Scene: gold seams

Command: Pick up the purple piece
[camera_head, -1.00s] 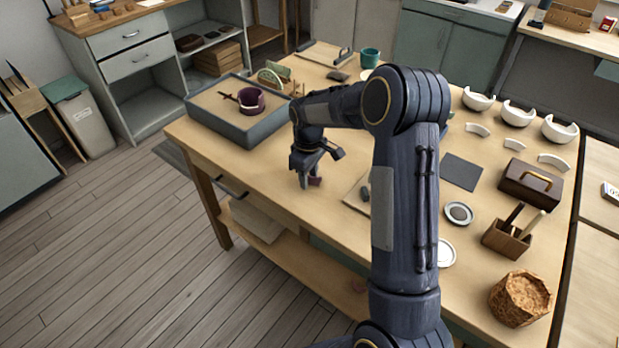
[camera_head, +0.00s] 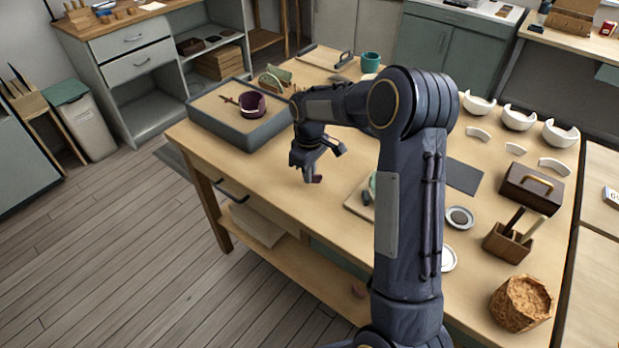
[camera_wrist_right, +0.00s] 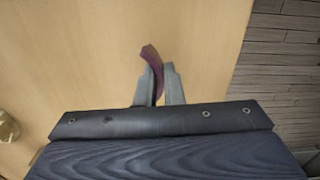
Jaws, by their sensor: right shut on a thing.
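The purple piece (camera_wrist_right: 152,62) is a small curved shard, held between the fingertips of my right gripper (camera_wrist_right: 159,82) in the right wrist view. In the head view the right gripper (camera_head: 312,176) is over the left front part of the wooden table, with the dark purple piece (camera_head: 317,179) at its tips. How high the piece is above the tabletop is hard to tell. A purple broken bowl (camera_head: 252,103) sits in the grey sand tray (camera_head: 236,136) behind and left of the gripper. My left gripper is not in view.
White broken bowls (camera_head: 518,118) and shards stand at the table's right side. A teal cup (camera_head: 371,62) stands at the back. The tabletop around the gripper is mostly clear.

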